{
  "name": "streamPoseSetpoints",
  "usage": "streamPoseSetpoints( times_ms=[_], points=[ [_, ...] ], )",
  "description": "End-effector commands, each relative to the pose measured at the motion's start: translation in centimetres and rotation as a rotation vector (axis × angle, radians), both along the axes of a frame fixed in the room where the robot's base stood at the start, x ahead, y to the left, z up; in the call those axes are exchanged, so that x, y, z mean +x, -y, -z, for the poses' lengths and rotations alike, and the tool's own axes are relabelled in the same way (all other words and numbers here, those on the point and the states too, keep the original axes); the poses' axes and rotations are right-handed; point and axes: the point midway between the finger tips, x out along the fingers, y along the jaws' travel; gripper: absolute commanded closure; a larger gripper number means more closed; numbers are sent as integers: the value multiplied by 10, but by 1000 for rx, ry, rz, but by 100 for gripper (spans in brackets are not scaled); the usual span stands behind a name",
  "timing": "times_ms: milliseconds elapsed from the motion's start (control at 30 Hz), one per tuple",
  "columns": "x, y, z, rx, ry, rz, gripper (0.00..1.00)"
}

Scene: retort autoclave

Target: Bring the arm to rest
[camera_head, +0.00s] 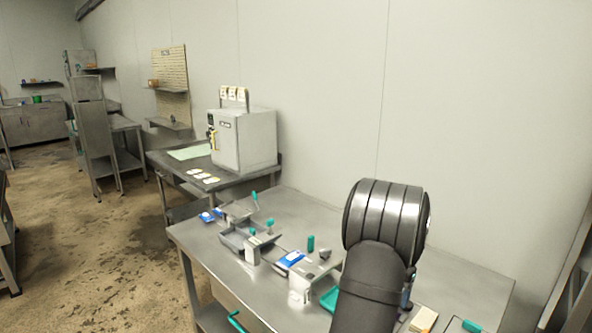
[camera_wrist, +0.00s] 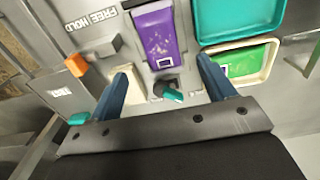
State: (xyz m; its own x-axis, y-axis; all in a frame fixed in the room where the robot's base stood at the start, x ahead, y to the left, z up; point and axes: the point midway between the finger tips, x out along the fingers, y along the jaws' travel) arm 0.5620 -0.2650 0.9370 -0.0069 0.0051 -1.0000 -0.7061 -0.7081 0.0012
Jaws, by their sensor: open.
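My gripper (camera_wrist: 163,68) is open, with its two blue fingers spread apart and nothing held between them. A dark knob with a teal tip (camera_wrist: 172,95) shows in the gap between the fingers, on the grey surface beyond; I cannot tell how far it is from them. In the head view my dark arm (camera_head: 375,275) rises in front of the right part of the steel table (camera_head: 440,250).
The wrist view shows a purple pouch (camera_wrist: 158,38), a teal tray (camera_wrist: 240,18), a green pouch (camera_wrist: 250,62), an orange block (camera_wrist: 77,66) and a "FREE HOLD" label (camera_wrist: 90,18). In the head view, small fixtures crowd the table's front; a white machine (camera_head: 245,140) stands on another table behind.

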Motion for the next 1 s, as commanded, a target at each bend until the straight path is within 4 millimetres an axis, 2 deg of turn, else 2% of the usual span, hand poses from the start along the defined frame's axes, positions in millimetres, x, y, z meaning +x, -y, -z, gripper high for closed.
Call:
streamPoseSetpoints(
  times_ms=[33,367,400,567,1000],
  points=[
    [-1,-1,12,3,-4,0,24],
    [-2,-1,79,3,-4,0,24],
    [0,0,65,-1,4,0,24],
    [0,0,31,-2,4,0,24],
    [-65,43,-14,-1,1,4,24]
  ],
)
